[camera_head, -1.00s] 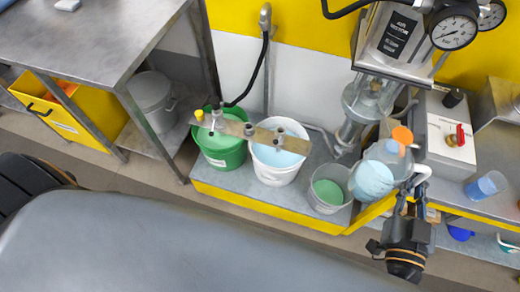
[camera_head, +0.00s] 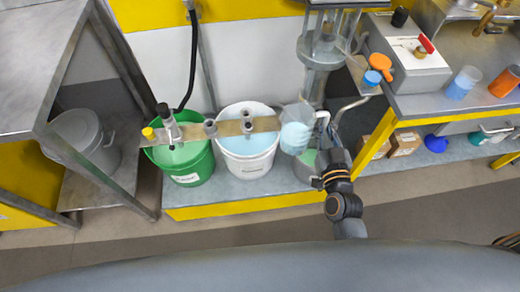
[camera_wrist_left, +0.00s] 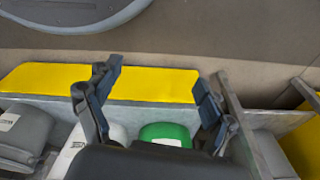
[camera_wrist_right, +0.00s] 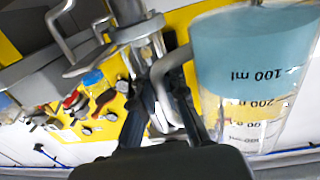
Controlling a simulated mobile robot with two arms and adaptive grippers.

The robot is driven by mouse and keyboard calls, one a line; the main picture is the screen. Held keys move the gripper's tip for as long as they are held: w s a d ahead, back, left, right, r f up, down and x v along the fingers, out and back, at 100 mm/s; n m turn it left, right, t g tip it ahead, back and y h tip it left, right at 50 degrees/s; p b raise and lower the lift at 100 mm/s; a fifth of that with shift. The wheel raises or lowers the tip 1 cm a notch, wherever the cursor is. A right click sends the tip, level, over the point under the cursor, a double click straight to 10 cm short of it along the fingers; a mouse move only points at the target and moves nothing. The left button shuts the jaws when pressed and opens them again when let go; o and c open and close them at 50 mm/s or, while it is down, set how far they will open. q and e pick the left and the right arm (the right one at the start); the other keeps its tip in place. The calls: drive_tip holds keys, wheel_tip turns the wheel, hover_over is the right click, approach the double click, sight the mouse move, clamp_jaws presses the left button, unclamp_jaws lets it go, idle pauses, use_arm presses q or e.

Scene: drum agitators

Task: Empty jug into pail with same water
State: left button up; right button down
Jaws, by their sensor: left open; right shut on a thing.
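A clear jug (camera_head: 297,130) holds pale blue water; my right gripper (camera_head: 326,138) is shut on its handle. The jug is up beside the right rim of the white pail (camera_head: 248,168), which holds pale blue water. In the right wrist view the jug (camera_wrist_right: 255,75) fills the right side, with volume marks. The green pail (camera_head: 186,172) holds green water and stands left of the white pail. A grey pail (camera_head: 305,172) with green water is partly hidden behind the jug and my right gripper. My left gripper (camera_wrist_left: 155,95) is open and empty, in the left wrist view.
A metal bar (camera_head: 225,128) with agitator fittings lies across the green and white pails. A steel table (camera_head: 45,50) stands at left with a grey bucket (camera_head: 85,145) below. At right, a bench holds a blue-filled beaker (camera_head: 463,83) and an orange cup (camera_head: 504,82).

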use_arm(q)
drive_tip(key=w+r+t+b, duration=0.1)
drive_tip(key=w+r+b, duration=0.4)
drive_tip(key=b, duration=1.2)
drive_tip(key=shift+w+d+r, duration=0.35)
drive_tip(key=shift+w, duration=0.55)
use_arm(e)
drive_tip(key=w+d+f, duration=0.3)
drive_tip(key=w+f, duration=0.5)
drive_tip(key=f, duration=0.4)
drive_tip(key=w+d+f+h, duration=0.1)
drive_tip(key=w+d+f, duration=0.3)
drive_tip(key=w+f, duration=0.4)
wheel_tip(320, 180, down, 4)
drive_tip(key=shift+w+d+f+m, duration=0.1)
drive_tip(key=shift+w+d+m, duration=0.05)
drive_tip(key=shift+m, duration=0.25)
use_arm(q)
drive_tip(key=shift+a+r, duration=0.1)
